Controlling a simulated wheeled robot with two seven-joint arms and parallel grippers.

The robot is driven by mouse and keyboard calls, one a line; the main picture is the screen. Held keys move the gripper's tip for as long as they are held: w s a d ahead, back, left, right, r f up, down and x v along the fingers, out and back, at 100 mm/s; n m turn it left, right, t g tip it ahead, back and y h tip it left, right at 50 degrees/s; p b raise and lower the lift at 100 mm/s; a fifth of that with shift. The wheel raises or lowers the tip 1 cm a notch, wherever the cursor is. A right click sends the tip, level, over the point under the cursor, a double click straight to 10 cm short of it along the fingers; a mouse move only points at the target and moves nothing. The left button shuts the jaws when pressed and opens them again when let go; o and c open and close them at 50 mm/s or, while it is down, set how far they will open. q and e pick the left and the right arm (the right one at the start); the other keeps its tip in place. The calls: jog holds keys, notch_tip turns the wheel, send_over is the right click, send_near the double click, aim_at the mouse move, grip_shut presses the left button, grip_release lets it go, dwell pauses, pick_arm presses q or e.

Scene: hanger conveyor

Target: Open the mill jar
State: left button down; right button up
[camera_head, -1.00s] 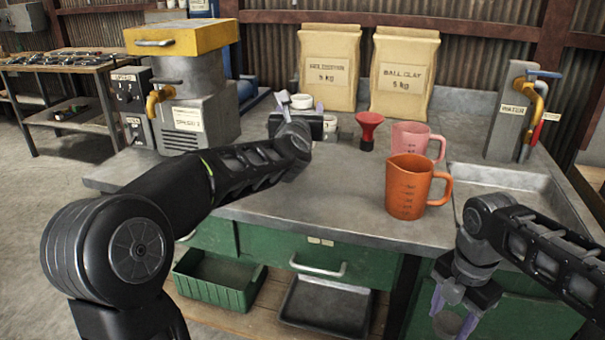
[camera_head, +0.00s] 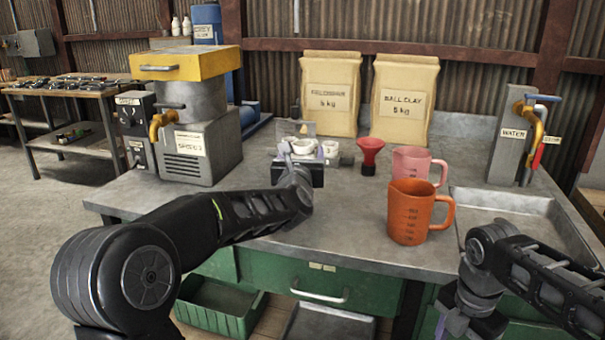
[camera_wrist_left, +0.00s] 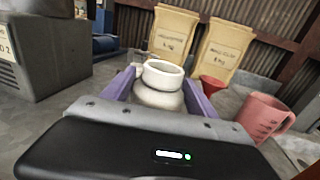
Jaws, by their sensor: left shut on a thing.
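My left gripper (camera_head: 304,160) is at the back middle of the bench. In the left wrist view its purple fingers (camera_wrist_left: 160,98) are closed around a rounded white piece (camera_wrist_left: 157,98). A white ring-shaped rim (camera_wrist_left: 163,73) shows just above or behind that piece. In the head view a white round piece (camera_head: 303,146) is at the gripper, and a second white round piece (camera_head: 330,149) is close at its right. I cannot tell which is jar and which is lid. My right gripper (camera_head: 468,325) hangs low at the bench's front right, partly cut off.
A red funnel (camera_head: 370,155), a pink jug (camera_head: 417,165) and an orange jug (camera_head: 418,212) stand to the right. Two paper bags (camera_head: 330,93) (camera_head: 404,98) stand behind. A yellow-topped machine (camera_head: 187,64) is at left, a sink (camera_head: 510,205) at right. The bench front middle is clear.

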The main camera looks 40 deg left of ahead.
pick_arm(q)
notch_tip(320, 180, down, 5)
jog(key=shift+r+b, duration=0.15)
jog(key=shift+b, duration=0.15)
pick_arm(e)
jog(key=shift+f, duration=0.35)
pick_arm(q)
jog(key=shift+c, duration=1.3)
grip_release()
jog(key=b+v, duration=0.1)
jog(key=v, duration=1.1)
pick_arm(e)
jog(key=shift+f, duration=0.55)
